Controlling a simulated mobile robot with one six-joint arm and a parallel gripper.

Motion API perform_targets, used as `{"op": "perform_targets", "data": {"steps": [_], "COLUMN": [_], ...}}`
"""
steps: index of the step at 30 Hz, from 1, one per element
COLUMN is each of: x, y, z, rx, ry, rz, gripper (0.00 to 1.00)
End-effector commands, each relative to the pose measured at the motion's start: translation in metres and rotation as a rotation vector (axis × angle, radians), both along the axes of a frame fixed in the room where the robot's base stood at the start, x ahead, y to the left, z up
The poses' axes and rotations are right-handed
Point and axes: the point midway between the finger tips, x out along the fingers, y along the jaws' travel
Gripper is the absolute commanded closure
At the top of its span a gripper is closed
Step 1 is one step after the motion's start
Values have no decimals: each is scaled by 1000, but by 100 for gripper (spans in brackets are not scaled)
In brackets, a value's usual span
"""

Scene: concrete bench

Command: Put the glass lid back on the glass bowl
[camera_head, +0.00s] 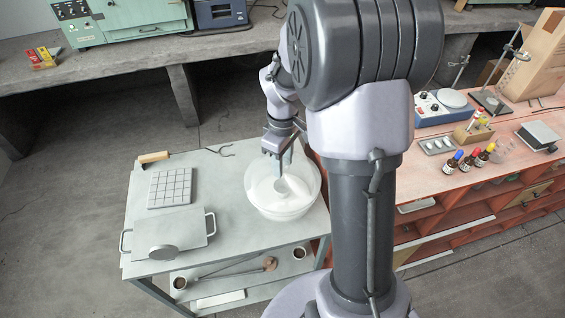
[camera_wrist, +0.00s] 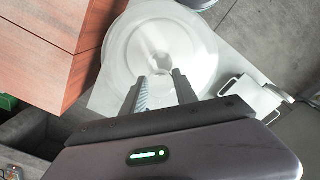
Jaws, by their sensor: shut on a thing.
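The clear glass bowl (camera_head: 283,212) stands at the right end of the grey metal table. A pale, see-through glass lid (camera_wrist: 160,32) shows as a round disc over the bowl in the wrist view, with a small knob at its middle. My gripper (camera_head: 279,172) points down at the bowl from above. In the wrist view its fingertips (camera_wrist: 160,74) close on the lid's knob. The lid and bowl outlines overlap, and I cannot tell whether the lid touches the bowl rim or hangs just above it.
On the table are a grey gridded plate (camera_head: 170,187), a flat tray with handles (camera_head: 180,238), a wooden-handled tool (camera_head: 153,157) and a tongs-like tool (camera_head: 220,151). A red-brown drawer bench (camera_head: 420,180) with bottles stands to the right. My arm hides part of the gap between.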

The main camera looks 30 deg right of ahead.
Motion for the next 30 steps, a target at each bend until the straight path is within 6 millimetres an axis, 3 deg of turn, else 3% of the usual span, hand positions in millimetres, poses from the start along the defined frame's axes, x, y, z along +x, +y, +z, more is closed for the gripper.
{"op": "perform_targets", "data": {"steps": [14, 15, 17, 26, 30], "x": [0, 0, 0, 0, 0], "y": [0, 0, 0, 0, 0], "z": [-11, -11, -11, -11, 12], "rx": [0, 0, 0, 0, -1], "ry": [0, 1, 1, 0, -2], "rz": [-1, -1, -1, 0, 0], "gripper": [100, 57, 46, 43, 43]}}
